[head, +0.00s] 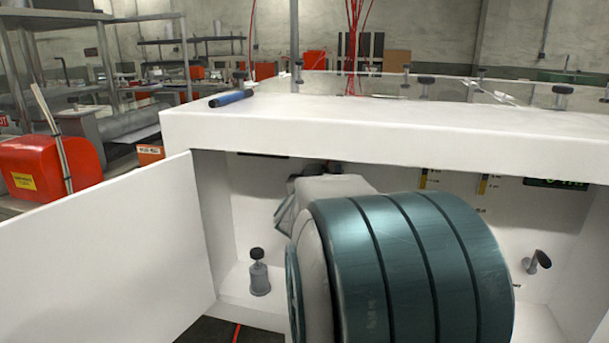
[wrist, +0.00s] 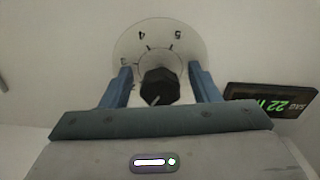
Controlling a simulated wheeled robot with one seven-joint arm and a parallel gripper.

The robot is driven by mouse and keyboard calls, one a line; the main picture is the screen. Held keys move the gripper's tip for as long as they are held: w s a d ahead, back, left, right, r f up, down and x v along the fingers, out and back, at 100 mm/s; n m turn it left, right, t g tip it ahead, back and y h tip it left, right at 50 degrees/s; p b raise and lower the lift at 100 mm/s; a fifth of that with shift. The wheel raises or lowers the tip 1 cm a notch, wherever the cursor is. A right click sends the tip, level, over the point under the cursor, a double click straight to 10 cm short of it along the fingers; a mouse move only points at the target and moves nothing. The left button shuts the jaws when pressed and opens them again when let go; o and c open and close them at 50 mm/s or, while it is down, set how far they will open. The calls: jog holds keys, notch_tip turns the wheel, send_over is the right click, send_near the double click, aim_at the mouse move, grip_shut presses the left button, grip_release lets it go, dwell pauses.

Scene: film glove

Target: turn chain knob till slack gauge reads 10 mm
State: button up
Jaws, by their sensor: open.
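The black knob (wrist: 158,86) is in the wrist view, in front of a pale round dial plate (wrist: 128,48) with numbers and tick marks, 4 and 5 among them. My gripper (wrist: 158,76) is open, one blue finger on each side of the knob. Gaps show between the fingers and the knob. A dark gauge display (wrist: 270,100) at the right of the wrist view shows upside-down green characters that look like SAG and 22; its end is unclear. In the head view, my arm hides the knob and gripper, and a green-lit display (head: 556,183) is partly visible.
A white cabinet (head: 380,135) stands open with its door (head: 110,255) swung left. Inside are a left black-topped post (head: 259,278) and a right black knob (head: 541,260). A blue tool (head: 231,98) lies on top. Red boxes (head: 50,165) stand at far left.

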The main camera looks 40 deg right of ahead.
jog(key=shift+c, duration=0.2)
jog(key=c, duration=0.9)
